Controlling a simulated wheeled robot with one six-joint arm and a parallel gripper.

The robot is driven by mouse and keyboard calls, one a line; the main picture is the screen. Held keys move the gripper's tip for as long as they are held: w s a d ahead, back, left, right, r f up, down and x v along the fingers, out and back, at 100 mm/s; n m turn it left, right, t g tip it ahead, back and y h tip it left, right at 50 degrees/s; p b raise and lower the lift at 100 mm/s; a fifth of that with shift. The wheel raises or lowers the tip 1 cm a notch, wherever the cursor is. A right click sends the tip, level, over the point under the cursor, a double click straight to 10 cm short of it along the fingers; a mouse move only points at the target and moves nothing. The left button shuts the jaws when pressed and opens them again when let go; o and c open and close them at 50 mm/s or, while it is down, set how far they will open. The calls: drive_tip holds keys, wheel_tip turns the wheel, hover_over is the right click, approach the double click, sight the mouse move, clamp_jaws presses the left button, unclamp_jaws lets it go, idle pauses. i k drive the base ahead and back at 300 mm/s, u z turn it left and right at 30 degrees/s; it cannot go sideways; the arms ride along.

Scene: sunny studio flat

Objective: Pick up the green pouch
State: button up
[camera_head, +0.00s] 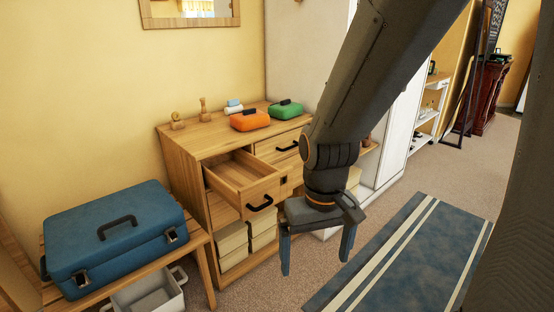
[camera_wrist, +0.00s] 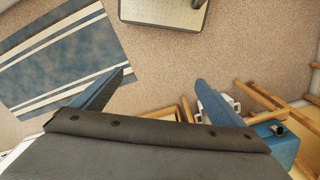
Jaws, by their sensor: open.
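The green pouch (camera_head: 286,110) has a dark handle on top and sits on top of the wooden dresser (camera_head: 190,140), near its right back corner. It is just right of an orange pouch (camera_head: 250,121) with a similar dark handle. My gripper (camera_head: 316,262) hangs pointing down in front of the dresser, lower than its top and apart from the pouch. Its two blue fingers are spread with nothing between them. In the wrist view the fingers (camera_wrist: 160,90) are apart over the carpet, and the green pouch is not visible there.
The dresser's top left drawer (camera_head: 245,187) is pulled open. Small wooden figures (camera_head: 203,110) and a rolled white item (camera_head: 233,110) share the dresser top. A blue case (camera_head: 115,240) lies on a bench at left. A blue striped rug (camera_head: 400,262) covers open floor at right.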

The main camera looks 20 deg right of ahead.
sight(286, 109)
drive_tip(key=z, duration=0.55)
drive_tip(key=k, duration=0.6)
drive_tip(key=z, duration=0.85)
drive_tip(key=i, duration=2.65)
drive_tip(key=u, duration=1.25)
drive_tip(key=i, duration=1.1)
drive_tip(key=u, duration=0.95)
drive_tip(key=i, duration=0.25)
drive_tip(key=u, duration=0.1)
